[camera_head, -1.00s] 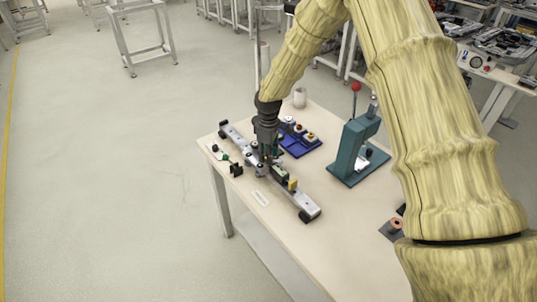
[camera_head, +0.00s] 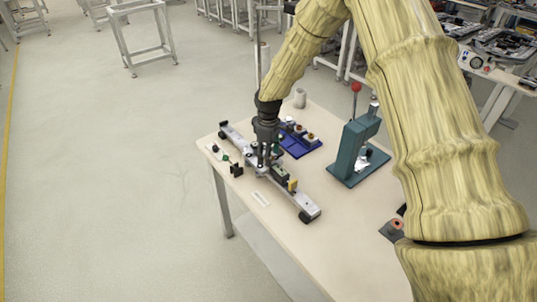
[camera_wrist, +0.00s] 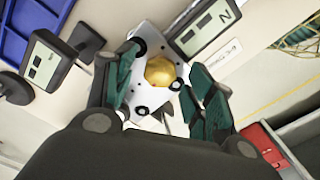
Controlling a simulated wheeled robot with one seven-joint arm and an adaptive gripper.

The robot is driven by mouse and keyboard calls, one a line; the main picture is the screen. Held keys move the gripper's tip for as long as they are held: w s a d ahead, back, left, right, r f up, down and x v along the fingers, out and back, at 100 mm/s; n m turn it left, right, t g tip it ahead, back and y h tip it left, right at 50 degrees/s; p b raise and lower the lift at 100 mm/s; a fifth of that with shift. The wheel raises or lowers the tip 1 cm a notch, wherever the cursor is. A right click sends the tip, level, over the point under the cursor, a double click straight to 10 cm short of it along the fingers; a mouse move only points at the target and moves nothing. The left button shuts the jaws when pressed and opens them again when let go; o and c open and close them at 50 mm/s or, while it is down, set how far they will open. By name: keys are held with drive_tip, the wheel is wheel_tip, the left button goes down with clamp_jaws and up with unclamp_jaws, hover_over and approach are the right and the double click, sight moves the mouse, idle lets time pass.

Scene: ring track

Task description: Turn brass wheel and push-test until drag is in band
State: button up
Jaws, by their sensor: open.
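The brass wheel (camera_wrist: 160,72) shows in the wrist view as a gold knob on a light grey plate (camera_wrist: 145,45) with black rollers. My gripper (camera_wrist: 165,78) is open, with one dark green finger on each side of the wheel. I cannot tell whether either finger touches it. A display marked N (camera_wrist: 205,25) stands beyond the wheel, with a second display (camera_wrist: 45,60) to the left; their digits are too small to read. In the head view my gripper (camera_head: 265,160) points down at the middle of a grey rail (camera_head: 300,203) on the table and hides the wheel.
A blue tray (camera_head: 300,152) with small parts lies behind the rail. A teal press (camera_head: 347,160) with a red-knobbed lever stands to the right. A white cup (camera_head: 299,97) is at the back.

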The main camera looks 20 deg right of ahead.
wheel_tip(320, 180, up, 12)
drive_tip(key=shift+f, duration=0.15)
idle(0.3)
idle(0.4)
